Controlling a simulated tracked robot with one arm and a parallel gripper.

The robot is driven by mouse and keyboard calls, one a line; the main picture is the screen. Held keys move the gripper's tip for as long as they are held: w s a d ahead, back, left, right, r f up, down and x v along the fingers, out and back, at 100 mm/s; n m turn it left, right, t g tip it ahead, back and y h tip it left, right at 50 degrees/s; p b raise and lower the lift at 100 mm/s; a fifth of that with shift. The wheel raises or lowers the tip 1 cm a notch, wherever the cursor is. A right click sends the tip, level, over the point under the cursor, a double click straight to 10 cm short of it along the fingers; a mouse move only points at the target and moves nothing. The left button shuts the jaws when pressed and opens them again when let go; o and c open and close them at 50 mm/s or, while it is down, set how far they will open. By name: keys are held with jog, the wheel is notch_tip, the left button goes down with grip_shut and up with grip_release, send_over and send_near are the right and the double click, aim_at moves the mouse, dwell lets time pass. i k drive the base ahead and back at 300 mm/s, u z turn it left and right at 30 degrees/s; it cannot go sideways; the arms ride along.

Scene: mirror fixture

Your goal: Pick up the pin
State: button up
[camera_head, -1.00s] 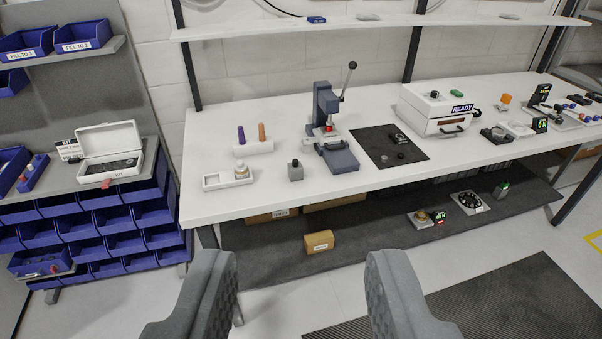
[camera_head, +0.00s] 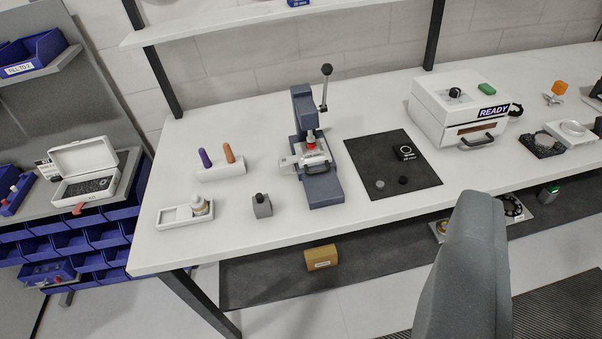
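Two upright pin-like pieces, one purple (camera_head: 205,158) and one orange (camera_head: 229,153), stand in a white holder (camera_head: 221,173) at the left of the workbench. I cannot tell which piece is the pin. A small grey block (camera_head: 262,207) with a black top stands in front of them. One grey finger of my gripper (camera_head: 472,235) shows at the lower right, in front of the bench's front edge; the other finger is out of view. The visible finger is far to the right, apart from everything, with nothing held against it; the gripper looks open.
A blue-grey lever press (camera_head: 322,187) stands right of the holder. A white tray (camera_head: 172,218) with a small knobbed part (camera_head: 199,206) lies front left. A black mat (camera_head: 375,150) holds small parts. A white READY box (camera_head: 437,118) stands beyond it. A shelf post (camera_head: 150,60) rises at the left.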

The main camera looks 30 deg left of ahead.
aim_at(260, 198)
jog(key=u, duration=0.2)
jog(key=i, duration=1.05)
jog(key=u, duration=0.55)
